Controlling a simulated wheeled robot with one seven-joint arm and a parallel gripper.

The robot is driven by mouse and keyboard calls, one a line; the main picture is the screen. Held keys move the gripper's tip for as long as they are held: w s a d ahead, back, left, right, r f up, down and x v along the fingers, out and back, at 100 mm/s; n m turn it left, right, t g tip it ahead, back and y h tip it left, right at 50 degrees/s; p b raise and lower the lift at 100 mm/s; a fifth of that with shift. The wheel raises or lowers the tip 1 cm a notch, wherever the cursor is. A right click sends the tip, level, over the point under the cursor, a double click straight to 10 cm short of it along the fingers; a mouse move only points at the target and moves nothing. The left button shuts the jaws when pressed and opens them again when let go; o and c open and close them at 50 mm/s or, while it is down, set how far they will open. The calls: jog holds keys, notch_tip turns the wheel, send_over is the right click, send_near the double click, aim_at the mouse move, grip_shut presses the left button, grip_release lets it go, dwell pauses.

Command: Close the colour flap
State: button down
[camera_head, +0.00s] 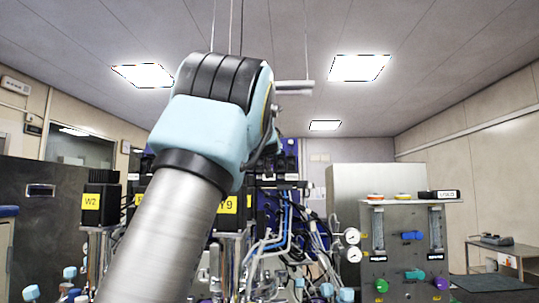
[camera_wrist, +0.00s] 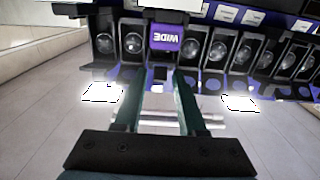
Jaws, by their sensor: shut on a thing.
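Dark pump heads (camera_wrist: 216,50) stand close on both sides of the flap. In the head view, tubes and cables (camera_head: 290,235) hang below the rack. A grey panel with knobs and gauges (camera_head: 407,250) stands at right, a black block marked "W2" (camera_head: 100,200) at left.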

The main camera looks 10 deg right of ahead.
jog(key=shift+f+b, duration=0.2)
jog(key=shift+b, duration=0.35)
jog(key=shift+f+t+b, duration=0.25)
jog(key=shift+t+b, duration=0.15)
jog(key=shift+b, duration=1.7)
jog(key=shift+r+t, duration=0.25)
jog(key=shift+t, duration=0.05)
jog(key=c, duration=0.8)
grip_release()
